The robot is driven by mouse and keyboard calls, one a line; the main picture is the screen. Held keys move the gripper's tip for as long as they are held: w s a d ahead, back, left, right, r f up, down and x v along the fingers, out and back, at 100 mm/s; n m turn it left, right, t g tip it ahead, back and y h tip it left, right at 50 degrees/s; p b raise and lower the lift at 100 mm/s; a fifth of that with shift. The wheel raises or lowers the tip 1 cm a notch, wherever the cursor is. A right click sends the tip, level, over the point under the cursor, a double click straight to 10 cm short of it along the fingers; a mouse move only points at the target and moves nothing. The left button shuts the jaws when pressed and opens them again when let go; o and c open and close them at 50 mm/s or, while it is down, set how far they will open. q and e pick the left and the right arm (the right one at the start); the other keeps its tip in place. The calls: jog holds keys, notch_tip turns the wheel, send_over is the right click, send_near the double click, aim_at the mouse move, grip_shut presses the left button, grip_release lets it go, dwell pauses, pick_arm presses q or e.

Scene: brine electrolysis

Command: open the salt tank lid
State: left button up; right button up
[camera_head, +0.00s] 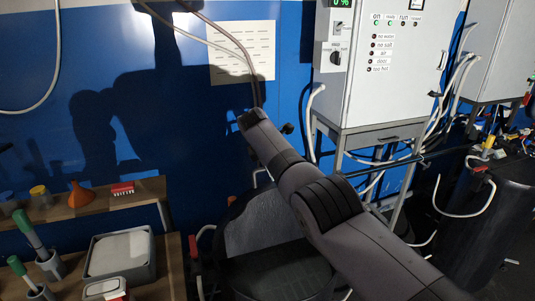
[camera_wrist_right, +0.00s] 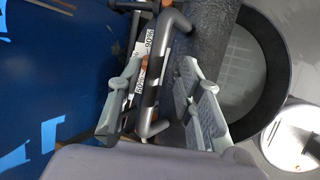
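The round black salt tank (camera_head: 222,278) stands below my right arm in the head view, partly covered by it. A grey, speckled flat lid part (camera_head: 250,232) lies over its wall side; I cannot tell how far it is raised. In the right wrist view, the tank's dark rim (camera_wrist_right: 277,60) and the speckled lid edge (camera_wrist_right: 222,25) show at the right. A dark bent handle bar (camera_wrist_right: 150,95) runs between the fingers of my right gripper (camera_wrist_right: 162,100). The fingers are apart, with gaps beside the bar. My right fingers are hidden in the head view. My left gripper is out of view.
A grey control cabinet (camera_head: 390,90) on a metal stand is to the tank's right, with hoses around it. A wooden shelf (camera_head: 85,205) and a grey tray (camera_head: 120,255) stand at the left. The blue wall (camera_head: 210,130) is close behind.

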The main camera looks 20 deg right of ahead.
jog(key=v, duration=1)
jog(key=shift+s+r, duration=0.25)
jog(key=shift+r, duration=0.1)
jog(key=shift+a+f, duration=0.1)
